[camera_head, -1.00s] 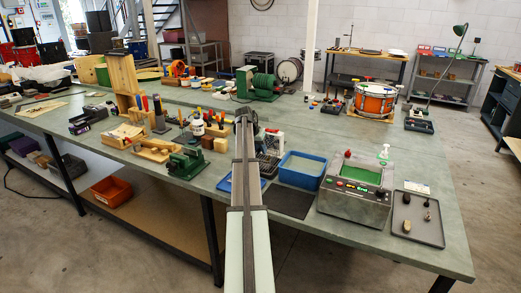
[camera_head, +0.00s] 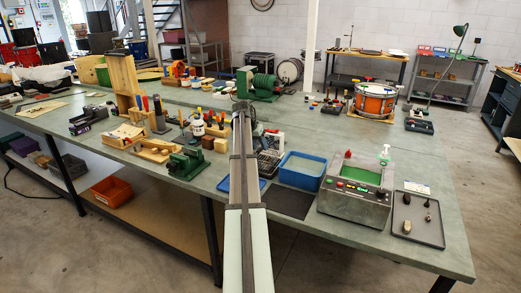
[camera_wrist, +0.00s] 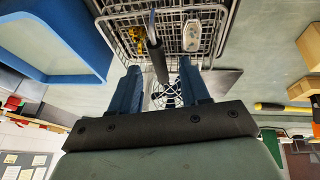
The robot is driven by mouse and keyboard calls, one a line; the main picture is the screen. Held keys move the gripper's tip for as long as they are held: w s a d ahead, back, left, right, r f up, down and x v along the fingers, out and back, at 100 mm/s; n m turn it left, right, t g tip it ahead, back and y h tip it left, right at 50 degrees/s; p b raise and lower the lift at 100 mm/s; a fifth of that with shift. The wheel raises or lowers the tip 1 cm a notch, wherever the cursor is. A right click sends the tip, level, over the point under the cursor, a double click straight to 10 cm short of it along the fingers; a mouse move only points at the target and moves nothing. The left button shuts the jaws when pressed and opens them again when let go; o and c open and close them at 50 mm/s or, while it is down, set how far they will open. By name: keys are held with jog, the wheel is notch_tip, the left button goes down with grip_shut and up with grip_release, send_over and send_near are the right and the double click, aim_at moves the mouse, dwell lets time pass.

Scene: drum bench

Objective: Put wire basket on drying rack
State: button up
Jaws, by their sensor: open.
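The wire basket (camera_wrist: 172,38) shows in the wrist view as a silver mesh with a yellow piece and a pale metal piece in it. A dark upright handle (camera_wrist: 159,62) stands in front of the mesh, between my fingers. My gripper (camera_wrist: 160,70) is open, its two blue fingers either side of that handle with gaps showing. In the head view a dark wire shape (camera_head: 268,163) lies just right of my arm, partly hidden; I cannot tell whether it is the basket or the drying rack. My gripper is hidden behind my arm there.
A blue tub (camera_head: 302,170) stands right of my arm and shows large in the wrist view (camera_wrist: 55,35). A cleaning machine (camera_head: 355,196) and a grey tray (camera_head: 418,220) are further right. A green vise (camera_head: 188,163) is left. A dark mat (camera_head: 290,202) lies bare in front.

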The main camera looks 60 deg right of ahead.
jog(key=v, duration=0.9)
